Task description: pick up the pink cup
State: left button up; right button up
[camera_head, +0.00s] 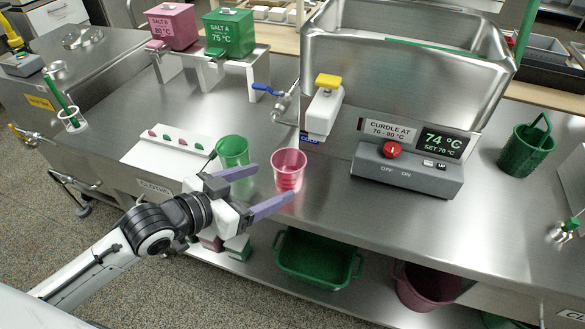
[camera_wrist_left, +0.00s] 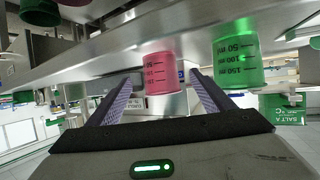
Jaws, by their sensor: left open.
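The pink cup (camera_head: 288,170) stands upright on the steel counter in the head view, with dark measuring marks on its side. In the left wrist view, where the scene appears upside down, the pink cup (camera_wrist_left: 160,73) shows between the finger ends. My left gripper (camera_head: 272,186) is open and empty, its purple fingers pointing toward the cup. One finger overlaps the cup's lower edge in the head view; contact cannot be told. The left wrist view also shows the spread fingers (camera_wrist_left: 158,95). My right gripper is not in view.
A green measuring cup (camera_head: 232,151) stands close to the left of the pink cup. A white board (camera_head: 165,152) with small colored pieces lies farther left. A grey control box (camera_head: 408,172) and a steel tank (camera_head: 400,75) stand to the right and behind. Counter space is clear in front right.

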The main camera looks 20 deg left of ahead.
aim_at(298, 158)
pick_arm(q)
jog(key=x, duration=0.2)
jog(key=shift+w+d+f, duration=0.1)
jog(key=shift+w+d, duration=0.1)
jog(key=shift+d, duration=0.05)
jog(key=shift+r+x, duration=0.15)
jog(key=shift+x, duration=1.15)
jog(key=shift+r+x, duration=0.15)
jog(key=shift+x, duration=1.2)
jog(key=shift+w, duration=0.15)
jog(key=c, duration=1.2)
jog(key=shift+r, duration=0.1)
jog(key=shift+r, duration=1.7)
jog(key=s+a, duration=0.2)
jog(key=s, duration=0.3)
jog(key=s+a, duration=0.3)
jog(key=s, duration=0.2)
jog(key=s+a, duration=0.2)
jog(key=s, duration=0.4)
jog(key=shift+a, duration=0.35)
jog(key=shift+s, duration=0.15)
